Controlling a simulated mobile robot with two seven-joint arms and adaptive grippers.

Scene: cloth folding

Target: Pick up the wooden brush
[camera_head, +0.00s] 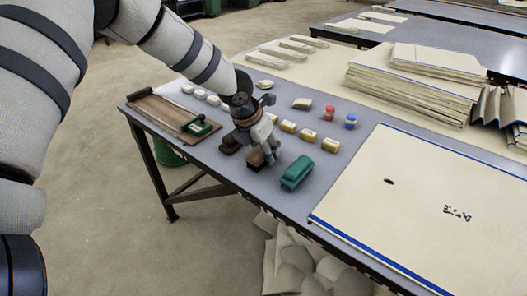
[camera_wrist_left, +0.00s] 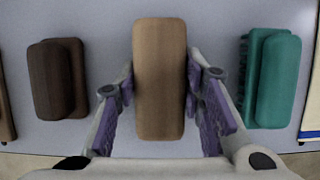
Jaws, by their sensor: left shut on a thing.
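The wooden brush (camera_wrist_left: 159,80) is a light brown block with rounded ends. It stands lengthwise between the purple-padded fingers of my left gripper (camera_wrist_left: 160,92) in the left wrist view. In the head view the left gripper (camera_head: 259,145) points down over the table, shut on the wooden brush (camera_head: 255,159), which is partly hidden by the fingers. I cannot tell whether the brush touches the table. My right gripper is not in view.
A dark brown brush (camera_wrist_left: 56,80) lies left of the held one, a green brush (camera_wrist_left: 277,80) right. A wooden tray (camera_head: 160,112), yellow blocks (camera_head: 307,135), red and blue small items and a large cream sheet (camera_head: 410,190) share the table. The table's front edge is near.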

